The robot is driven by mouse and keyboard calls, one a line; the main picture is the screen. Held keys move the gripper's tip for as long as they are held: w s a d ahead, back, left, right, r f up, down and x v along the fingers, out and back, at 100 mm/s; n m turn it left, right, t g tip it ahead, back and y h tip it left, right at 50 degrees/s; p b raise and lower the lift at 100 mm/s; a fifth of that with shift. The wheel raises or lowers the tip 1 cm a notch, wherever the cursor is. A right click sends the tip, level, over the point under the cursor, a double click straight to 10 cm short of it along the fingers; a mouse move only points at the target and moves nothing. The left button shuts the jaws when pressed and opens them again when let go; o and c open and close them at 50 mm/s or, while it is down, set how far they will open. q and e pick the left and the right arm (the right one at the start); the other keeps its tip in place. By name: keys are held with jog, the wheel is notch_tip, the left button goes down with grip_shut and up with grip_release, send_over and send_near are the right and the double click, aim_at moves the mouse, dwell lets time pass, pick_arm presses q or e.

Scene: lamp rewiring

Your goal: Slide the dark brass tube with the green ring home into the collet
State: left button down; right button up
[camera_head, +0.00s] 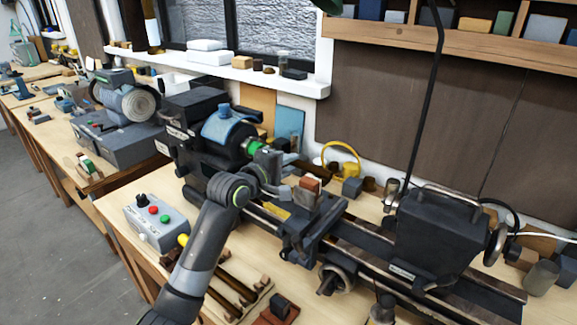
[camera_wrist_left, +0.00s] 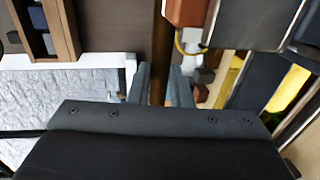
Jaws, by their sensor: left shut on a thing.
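The lathe headstock (camera_head: 200,145) stands at the centre left, with a blue cloth on top. A green ring (camera_head: 257,148) shows at its spindle nose, where the collet sits; the collet mouth itself is too small to make out. My left gripper (camera_head: 271,160) is just right of the green ring, shut on the dark brass tube. In the left wrist view the tube (camera_wrist_left: 158,50) runs as a brown bar between the two grey fingers (camera_wrist_left: 160,85). How deep the tube's end sits in the collet cannot be told. My right gripper is not in view.
The lathe carriage (camera_head: 305,225) and a black tailstock (camera_head: 435,235) lie to the right along the bed. A grey control box (camera_head: 157,222) stands left of my forearm. Brown rods (camera_head: 233,287) lie on a rack in front. A yellow ring-shaped thing (camera_head: 341,155) is behind the bed.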

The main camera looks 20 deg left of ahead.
pick_arm(q)
jog(key=shift+w+a+f+b, duration=0.1)
jog(key=shift+a+f+b, duration=0.2)
jog(key=shift+b, duration=0.3)
jog(key=shift+r, duration=0.1)
jog(key=shift+p, duration=0.6)
dwell(0.4)
jog(key=shift+p, duration=0.55)
dwell(0.4)
